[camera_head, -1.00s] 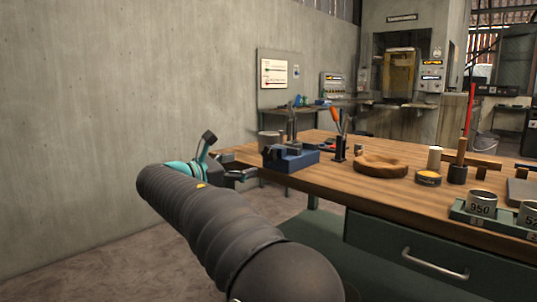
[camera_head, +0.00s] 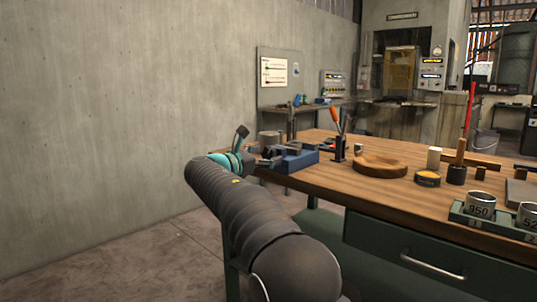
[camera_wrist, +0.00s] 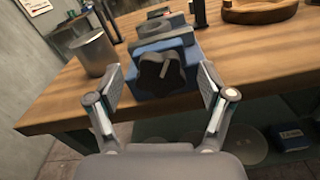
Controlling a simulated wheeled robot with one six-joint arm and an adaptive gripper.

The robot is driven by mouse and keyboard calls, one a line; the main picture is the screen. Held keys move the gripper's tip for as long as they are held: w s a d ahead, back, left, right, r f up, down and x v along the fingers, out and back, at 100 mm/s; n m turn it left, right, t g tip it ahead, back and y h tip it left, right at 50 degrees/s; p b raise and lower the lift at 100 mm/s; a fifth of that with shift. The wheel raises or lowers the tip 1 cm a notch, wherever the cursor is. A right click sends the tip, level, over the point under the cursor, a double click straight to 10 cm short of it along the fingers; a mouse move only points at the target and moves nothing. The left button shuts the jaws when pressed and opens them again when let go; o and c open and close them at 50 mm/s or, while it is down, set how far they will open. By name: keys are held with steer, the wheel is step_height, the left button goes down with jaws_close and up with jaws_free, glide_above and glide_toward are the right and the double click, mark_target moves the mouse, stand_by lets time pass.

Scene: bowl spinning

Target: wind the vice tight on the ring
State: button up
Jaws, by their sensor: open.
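A blue vice (camera_head: 297,160) stands at the left end of the wooden workbench, and it also shows in the wrist view (camera_wrist: 183,57). Its black star-shaped knob (camera_wrist: 161,72) faces my gripper. A dark grey ring-like piece (camera_wrist: 92,47) sits at the vice's top; I cannot tell how firmly the jaws hold it. My gripper (camera_wrist: 161,88) is open, its two fingers spread to the left and right of the knob, with nothing between them touching the pads. In the head view, my gripper (camera_head: 265,159) is at the bench's left edge, partly hidden by the arm.
A metal cup (camera_wrist: 95,56) stands close left of the vice. A wooden bowl-shaped block (camera_head: 380,165) and a tool holder (camera_head: 340,148) stand to the right. Open floor lies left of the bench.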

steer(key=shift+w+d, duration=0.35)
steer(key=shift+w, duration=0.1)
steer(key=c, duration=1.2)
steer(key=shift+o, duration=0.2)
